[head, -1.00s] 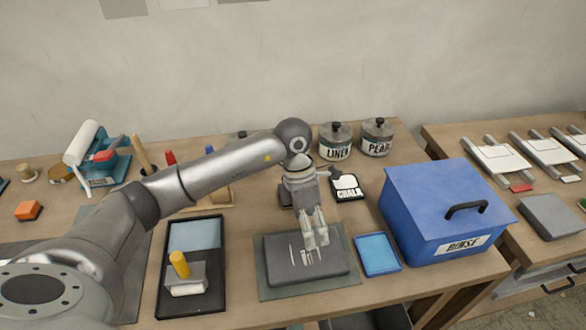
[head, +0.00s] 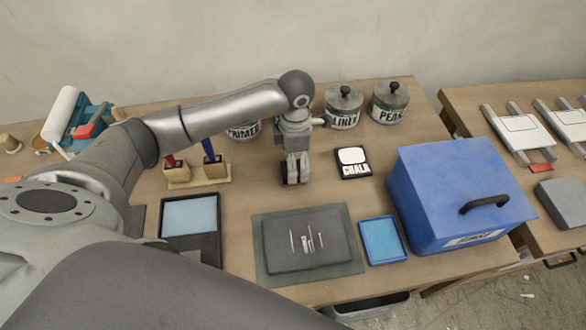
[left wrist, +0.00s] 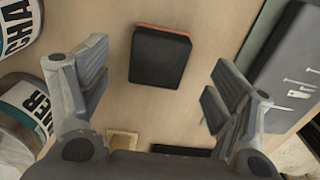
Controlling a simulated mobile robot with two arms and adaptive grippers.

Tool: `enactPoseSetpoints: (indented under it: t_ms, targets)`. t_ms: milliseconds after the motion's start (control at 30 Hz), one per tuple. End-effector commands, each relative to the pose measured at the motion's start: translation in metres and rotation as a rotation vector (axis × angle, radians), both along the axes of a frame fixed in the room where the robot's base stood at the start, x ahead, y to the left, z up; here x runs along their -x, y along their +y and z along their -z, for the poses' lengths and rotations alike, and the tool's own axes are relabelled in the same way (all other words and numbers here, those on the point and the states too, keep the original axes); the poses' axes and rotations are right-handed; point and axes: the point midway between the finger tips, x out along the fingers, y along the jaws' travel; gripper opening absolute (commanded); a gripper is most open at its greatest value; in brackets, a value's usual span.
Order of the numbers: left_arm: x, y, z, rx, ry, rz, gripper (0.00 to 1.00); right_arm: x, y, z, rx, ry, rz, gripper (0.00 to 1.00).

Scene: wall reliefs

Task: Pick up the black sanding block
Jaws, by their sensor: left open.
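The black sanding block (left wrist: 160,57), with a thin orange-red edge, lies on the wooden bench in the left wrist view. My left gripper (left wrist: 158,92) is open, with its two fingers spread on either side of the block's width and the block ahead of them, apart from both. In the head view my left gripper (head: 291,181) points down over the bench, left of the chalk box (head: 353,163). There the block is hidden or blends with the dark fingers. My right gripper is in neither view.
A brush stand (head: 194,184) is left of the gripper. Tins labelled liner (head: 343,108) and pearl (head: 390,103) stand behind. A grey slab (head: 305,255) with small tools, a blue tray (head: 383,240) and a blue rinse box (head: 445,190) are nearer or right.

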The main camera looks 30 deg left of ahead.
Motion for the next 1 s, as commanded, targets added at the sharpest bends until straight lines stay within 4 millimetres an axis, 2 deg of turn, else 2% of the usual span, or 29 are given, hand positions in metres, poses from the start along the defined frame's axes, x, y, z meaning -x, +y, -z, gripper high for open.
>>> enactPoseSetpoints:
  t_ms: [100,200,333,567,1000]
  targets:
    - [0.004,0.004,0.015,0.000,0.009,-0.002,0.82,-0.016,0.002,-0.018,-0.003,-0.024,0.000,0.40]
    - [0.003,0.004,0.031,0.001,0.007,-0.002,0.82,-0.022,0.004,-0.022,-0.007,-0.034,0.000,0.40]
    - [0.003,0.005,0.042,0.000,0.004,0.000,0.82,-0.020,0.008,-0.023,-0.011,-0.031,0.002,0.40]
    - [0.002,0.005,0.044,0.000,0.002,0.000,0.82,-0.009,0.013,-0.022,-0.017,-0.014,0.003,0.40]
    - [0.002,0.005,0.044,0.000,0.002,0.000,0.27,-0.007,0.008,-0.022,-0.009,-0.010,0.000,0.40]
